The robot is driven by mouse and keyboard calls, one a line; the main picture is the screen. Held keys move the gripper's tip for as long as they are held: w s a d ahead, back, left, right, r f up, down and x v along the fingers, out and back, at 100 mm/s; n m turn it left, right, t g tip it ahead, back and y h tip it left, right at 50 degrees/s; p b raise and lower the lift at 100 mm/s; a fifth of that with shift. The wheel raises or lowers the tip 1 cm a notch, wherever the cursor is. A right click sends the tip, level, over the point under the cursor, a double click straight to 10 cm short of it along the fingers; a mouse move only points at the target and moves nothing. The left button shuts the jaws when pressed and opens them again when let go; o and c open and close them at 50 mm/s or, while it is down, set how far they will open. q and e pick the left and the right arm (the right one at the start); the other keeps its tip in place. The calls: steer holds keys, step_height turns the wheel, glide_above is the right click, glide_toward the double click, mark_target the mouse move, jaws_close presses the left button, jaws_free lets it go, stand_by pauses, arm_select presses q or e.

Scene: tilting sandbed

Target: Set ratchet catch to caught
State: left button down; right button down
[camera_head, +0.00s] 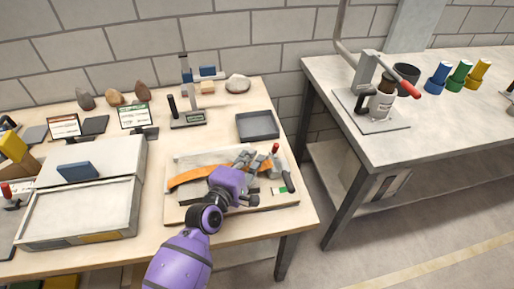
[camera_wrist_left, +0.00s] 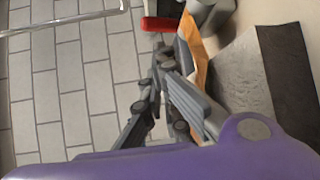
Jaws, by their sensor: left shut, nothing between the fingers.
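A red-tipped lever (camera_head: 274,149) stands at the back right of a pale board (camera_head: 190,213) on the wooden table; I take it for the ratchet catch. Its red handle (camera_wrist_left: 161,24) shows at the top of the left wrist view. Its lower part and the catch position cannot be made out. My left gripper (camera_head: 249,157) is shut and empty, over the board just left of the lever. In the left wrist view the fingers (camera_wrist_left: 157,75) point toward the red handle, apparently apart from it. An orange strip (camera_head: 190,177) runs under the gripper. My right gripper is not in view.
A dark handle with a green label (camera_head: 286,182) lies right of the gripper. A grey tray (camera_head: 257,125) sits behind the board. A pale shallow box (camera_head: 80,212) stands at left. A gap separates this table from the right bench (camera_head: 450,125).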

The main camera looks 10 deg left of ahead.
arm_select(q)
steer(key=v, duration=0.6)
steer(key=shift+s+a, duration=0.1)
steer(key=shift+f, duration=0.1)
